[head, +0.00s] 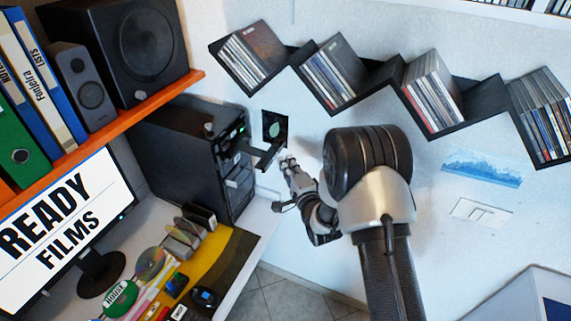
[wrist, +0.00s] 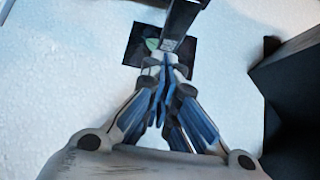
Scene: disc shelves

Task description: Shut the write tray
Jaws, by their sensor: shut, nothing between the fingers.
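A black disc tray (head: 268,156) sticks out to the right from the upper front of the black computer tower (head: 180,150). In the wrist view the tray (wrist: 186,22) comes in from the top edge, and its outer end lies right at my fingertips. My gripper (head: 287,162) is just right of the tray's outer end in the head view. In the wrist view my gripper (wrist: 166,68) is shut, with its fingertips together and nothing held. I cannot tell whether the fingertips touch the tray. No disc shows clearly on the tray.
A black square with a green leaf (head: 275,127) is on the white wall behind the tray. Zigzag disc shelves (head: 385,75) hang above my arm. An orange shelf (head: 130,115) with speakers is at upper left. A monitor (head: 62,215) and desk items stand at lower left.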

